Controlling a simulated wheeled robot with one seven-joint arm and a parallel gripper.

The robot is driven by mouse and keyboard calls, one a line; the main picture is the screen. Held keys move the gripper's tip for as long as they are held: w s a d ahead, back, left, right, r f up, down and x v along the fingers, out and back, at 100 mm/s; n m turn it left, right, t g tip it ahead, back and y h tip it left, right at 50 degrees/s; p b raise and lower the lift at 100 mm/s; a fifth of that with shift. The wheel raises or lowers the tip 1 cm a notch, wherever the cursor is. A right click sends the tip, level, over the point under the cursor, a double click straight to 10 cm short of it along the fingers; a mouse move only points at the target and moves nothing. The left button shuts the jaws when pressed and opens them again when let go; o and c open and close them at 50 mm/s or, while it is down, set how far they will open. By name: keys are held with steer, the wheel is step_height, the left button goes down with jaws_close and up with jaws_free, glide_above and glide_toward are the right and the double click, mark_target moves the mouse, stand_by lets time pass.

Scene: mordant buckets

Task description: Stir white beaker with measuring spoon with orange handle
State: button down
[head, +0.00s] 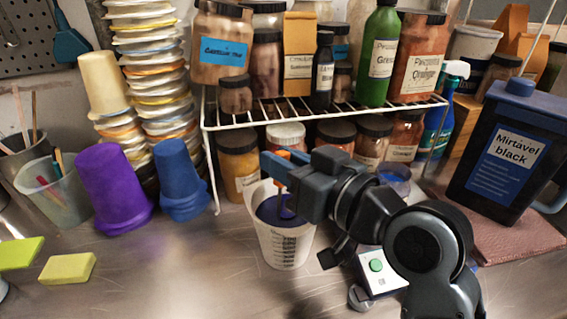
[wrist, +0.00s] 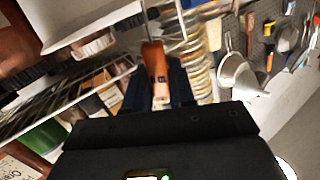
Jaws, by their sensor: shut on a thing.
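The white beaker (head: 281,243) stands upright on the metal worktop, with measuring marks on its side and dark blue-purple liquid inside. My gripper (head: 281,166) is above the beaker's back rim and is shut on the orange handle of the measuring spoon (head: 287,212). The spoon hangs down into the beaker, its lower end at the purple liquid. In the wrist view the orange handle (wrist: 153,58) shows between the dark fingers. The spoon's bowl is not clearly visible.
A wire shelf (head: 330,112) with jars and bottles stands close behind the beaker. A small scale (head: 377,275) sits to the right, partly behind my arm. Purple (head: 117,190) and blue (head: 181,180) upturned cups stand left.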

step_height(320, 180, up, 8)
steer(key=w+p, duration=0.1)
steer(key=p, duration=0.4)
steer(key=shift+w+d+f, duration=0.2)
steer(key=shift+w+f, duration=0.05)
stand_by(0.5)
step_height(320, 180, up, 11)
steer(key=p, duration=0.3)
stand_by(0.5)
